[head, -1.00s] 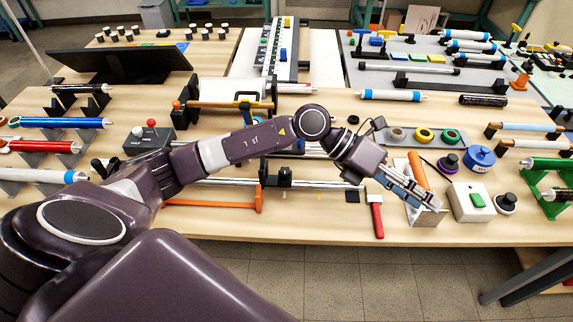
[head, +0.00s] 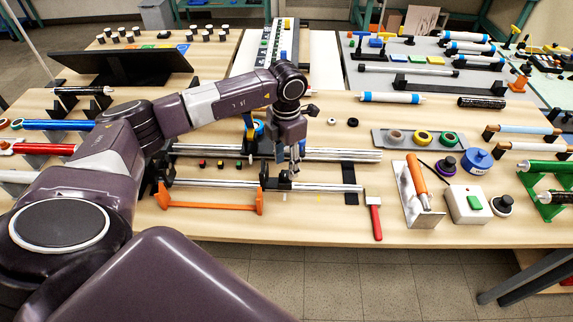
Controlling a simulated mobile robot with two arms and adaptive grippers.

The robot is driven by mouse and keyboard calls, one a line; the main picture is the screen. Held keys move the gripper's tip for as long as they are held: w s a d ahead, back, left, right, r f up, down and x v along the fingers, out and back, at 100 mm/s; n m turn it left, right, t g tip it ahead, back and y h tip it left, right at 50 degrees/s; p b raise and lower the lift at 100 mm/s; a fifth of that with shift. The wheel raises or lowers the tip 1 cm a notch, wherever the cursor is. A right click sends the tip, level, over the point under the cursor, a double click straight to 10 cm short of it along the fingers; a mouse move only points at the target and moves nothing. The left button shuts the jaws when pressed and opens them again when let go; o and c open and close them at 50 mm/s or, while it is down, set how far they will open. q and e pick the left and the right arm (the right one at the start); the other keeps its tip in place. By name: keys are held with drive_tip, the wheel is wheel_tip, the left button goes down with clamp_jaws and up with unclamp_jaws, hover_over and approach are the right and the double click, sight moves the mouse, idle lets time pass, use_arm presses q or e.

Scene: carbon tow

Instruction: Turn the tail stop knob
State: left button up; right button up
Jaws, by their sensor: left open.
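A long metal rail (head: 330,187) lies along the front part of the table. A black stop block (head: 284,185) sits on it, and a dark upright piece (head: 264,173) stands just left of the block. The tail stop knob is too small to pick out; it may be part of this block. My left gripper (head: 290,172) points down just above the block, open and empty. It partly covers the block's top, and I cannot tell whether the fingers touch it. My right gripper is not in view.
An orange bracket (head: 208,207) lies in front of the rail. More rods (head: 340,155) lie behind.

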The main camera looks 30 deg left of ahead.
sight(285, 176)
use_arm(q)
drive_tip(key=shift+f, duration=1.2)
drive_tip(key=shift+c, duration=0.2)
clamp_jaws()
